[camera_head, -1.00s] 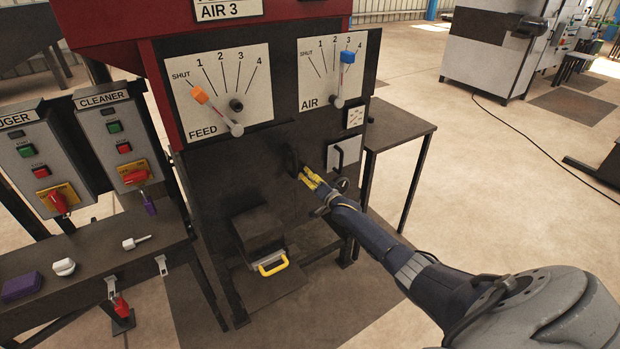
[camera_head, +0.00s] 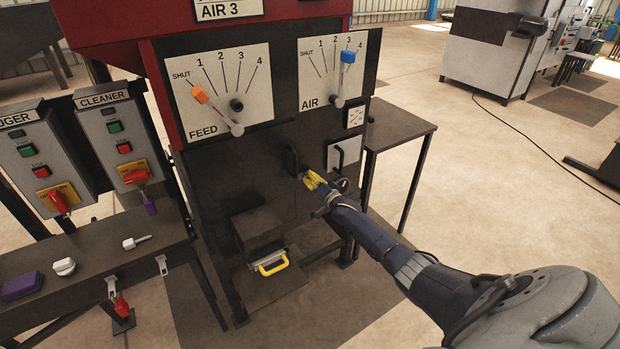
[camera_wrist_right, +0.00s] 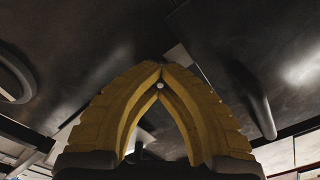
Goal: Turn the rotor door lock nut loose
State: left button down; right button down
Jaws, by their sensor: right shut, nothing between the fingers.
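My right gripper (camera_head: 306,176) has yellow fingers and is in front of the dark door panel (camera_head: 235,165) of the machine, just right of and below a dark upright handle (camera_head: 292,161). In the right wrist view the gripper (camera_wrist_right: 161,68) is shut, its fingertips meeting in an arch with nothing held. A small pale round spot (camera_wrist_right: 161,86) shows just under the fingertips; I cannot tell if it is the lock nut. I cannot make out the nut in the head view, where the fingers may hide it. My left gripper is not in view.
A white panel with a black handle (camera_head: 343,154) is close to the right of my gripper. The FEED lever (camera_head: 218,111) and AIR lever (camera_head: 343,80) are above. A yellow handle (camera_head: 271,265) sticks out below. A side table (camera_head: 398,124) stands right.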

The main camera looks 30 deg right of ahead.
jog(key=n, duration=0.5)
jog(key=shift+r, duration=0.15)
jog(key=n, duration=0.4)
jog(key=shift+n, duration=0.4)
jog(key=n, duration=0.4)
jog(key=shift+a+n, duration=0.15)
jog(key=shift+n, duration=2.35)
jog(key=c, duration=2.1)
grip_release()
jog(key=shift+c, duration=0.2)
jog(key=o, duration=1.2)
jog(key=s, duration=1.2)
